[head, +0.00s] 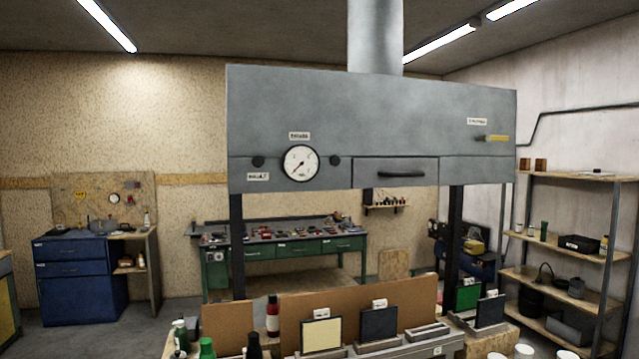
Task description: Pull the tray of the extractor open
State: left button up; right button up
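The extractor (320,110) is a large grey metal hood on dark posts, with a duct rising from its top. Its tray (395,171) is a grey drawer front low in the middle of the hood, with a dark bar handle across it. The tray front looks flush with the hood face, so it appears closed. A round white gauge (300,163) sits left of the tray between two dark knobs. A yellow handle (493,138) is at the hood's right side. Neither of my grippers is in view.
Below the hood stands a bench with brown boards (360,312), bottles (272,318) and small panels (379,324). Behind are a green workbench (290,248) and a blue cabinet (80,280). A shelf rack (570,235) stands at right. The space before the tray front looks clear.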

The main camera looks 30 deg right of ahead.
aim_at(365, 173)
jog(key=z, duration=1.25)
